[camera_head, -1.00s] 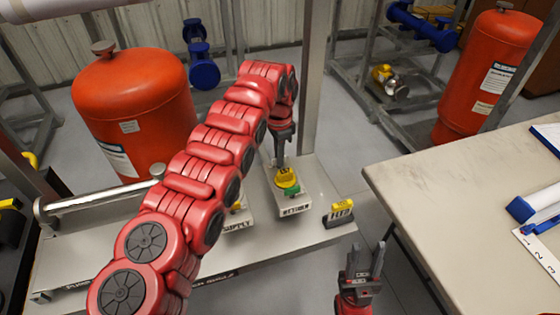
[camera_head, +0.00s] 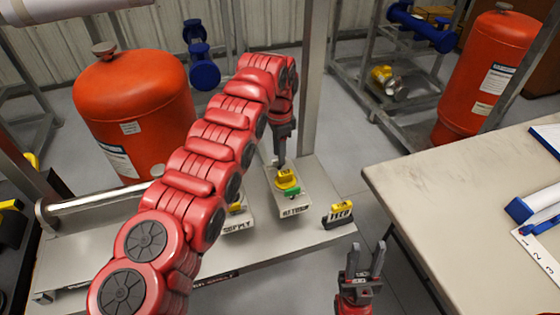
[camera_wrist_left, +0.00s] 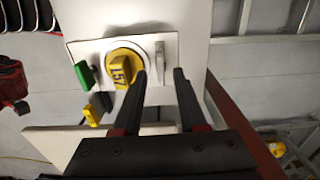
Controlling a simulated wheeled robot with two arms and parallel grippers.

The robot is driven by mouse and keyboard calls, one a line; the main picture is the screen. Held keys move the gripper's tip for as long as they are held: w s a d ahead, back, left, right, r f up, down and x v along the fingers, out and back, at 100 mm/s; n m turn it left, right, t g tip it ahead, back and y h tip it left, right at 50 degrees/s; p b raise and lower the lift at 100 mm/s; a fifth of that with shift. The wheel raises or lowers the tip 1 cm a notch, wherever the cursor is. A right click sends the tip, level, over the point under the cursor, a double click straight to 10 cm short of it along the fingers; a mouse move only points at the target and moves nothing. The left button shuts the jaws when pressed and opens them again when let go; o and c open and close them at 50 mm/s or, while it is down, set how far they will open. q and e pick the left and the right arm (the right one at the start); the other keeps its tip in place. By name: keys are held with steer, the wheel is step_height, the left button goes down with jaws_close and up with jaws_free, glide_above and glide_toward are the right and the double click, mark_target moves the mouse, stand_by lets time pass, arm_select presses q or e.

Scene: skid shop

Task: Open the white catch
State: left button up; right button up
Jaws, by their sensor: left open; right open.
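In the left wrist view, a small upright white-grey piece (camera_wrist_left: 160,53), apparently the white catch, stands on a pale plate right of a round yellow knob (camera_wrist_left: 122,68). A green tab (camera_wrist_left: 84,74) is left of the knob. My left gripper (camera_wrist_left: 159,75) is open; its fingertips lie in the picture on either side of the catch's lower end, and I cannot tell whether they touch. In the head view, my left gripper (camera_head: 281,158) points down just above the yellow knob (camera_head: 287,178) on the RETURN block; the catch is not clear there. My right gripper (camera_head: 365,260) is open and empty.
The block (camera_head: 294,211) stands on a grey metal skid (camera_head: 200,270) beside the SUPPLY block (camera_head: 237,226). A yellow-and-black tagged piece (camera_head: 339,215) is to its right. A grey upright post (camera_head: 316,80) rises behind. A pale table (camera_head: 450,200) stands at right.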

arm_select(q)
steer(key=shift+r+p, duration=1.3)
steer(key=shift+r, duration=1.15)
steer(key=shift+f, duration=0.1)
steer(key=shift+n+b, duration=0.35)
steer(key=shift+n, duration=0.05)
steer(key=shift+n+b, duration=0.35)
steer(key=shift+n, duration=0.55)
steer(key=shift+r+n, duration=0.2)
steer(key=shift+n, duration=0.6)
steer(key=n, duration=0.2)
steer(key=shift+r+n, duration=0.2)
steer(key=shift+n, duration=0.1)
